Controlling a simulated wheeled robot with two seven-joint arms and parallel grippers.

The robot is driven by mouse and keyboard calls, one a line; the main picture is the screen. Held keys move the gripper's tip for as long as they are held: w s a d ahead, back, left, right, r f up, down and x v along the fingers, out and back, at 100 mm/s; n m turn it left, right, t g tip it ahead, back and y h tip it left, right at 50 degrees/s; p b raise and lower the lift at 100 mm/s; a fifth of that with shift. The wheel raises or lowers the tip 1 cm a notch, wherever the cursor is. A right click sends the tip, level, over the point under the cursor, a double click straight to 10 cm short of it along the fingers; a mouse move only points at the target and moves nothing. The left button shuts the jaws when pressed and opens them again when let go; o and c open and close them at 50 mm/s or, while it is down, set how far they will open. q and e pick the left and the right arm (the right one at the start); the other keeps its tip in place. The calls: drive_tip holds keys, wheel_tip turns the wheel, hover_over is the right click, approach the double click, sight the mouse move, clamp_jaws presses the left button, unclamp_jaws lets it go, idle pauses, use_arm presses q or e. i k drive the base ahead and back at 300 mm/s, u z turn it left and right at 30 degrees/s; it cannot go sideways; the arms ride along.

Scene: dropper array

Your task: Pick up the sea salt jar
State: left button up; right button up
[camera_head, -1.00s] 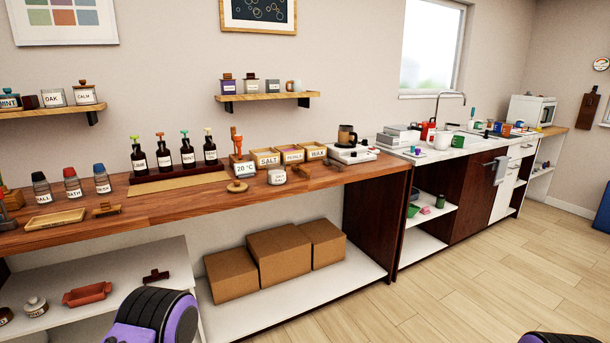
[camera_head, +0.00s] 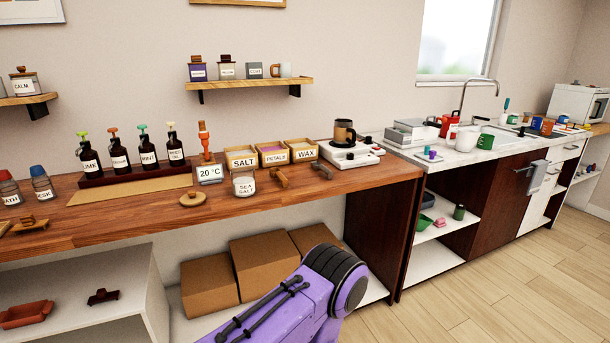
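The sea salt jar (camera_head: 244,184) is a small clear jar with a white label reading SEA SALT. It stands upright near the front edge of the wooden counter (camera_head: 130,220), with no lid visible on it. A round wooden lid with a knob (camera_head: 193,199) lies on the counter to its left. A purple and black link of my arm shows at the bottom middle, below the counter and in front of the boxes. Neither gripper is in view.
Behind the jar stand a 20 °C display (camera_head: 210,173) and wooden boxes labelled SALT (camera_head: 242,161), PETALS and WAX. Brown handle-like pieces (camera_head: 279,177) lie to its right. Several dropper bottles (camera_head: 118,156) stand at left. A white hot plate (camera_head: 350,153) is at right.

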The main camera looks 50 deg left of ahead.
sight(243, 177)
drive_tip(key=z, duration=0.05)
drive_tip(key=i, duration=1.2)
drive_tip(key=u, duration=0.5)
drive_tip(key=i, duration=0.65)
drive_tip(key=u, duration=0.7)
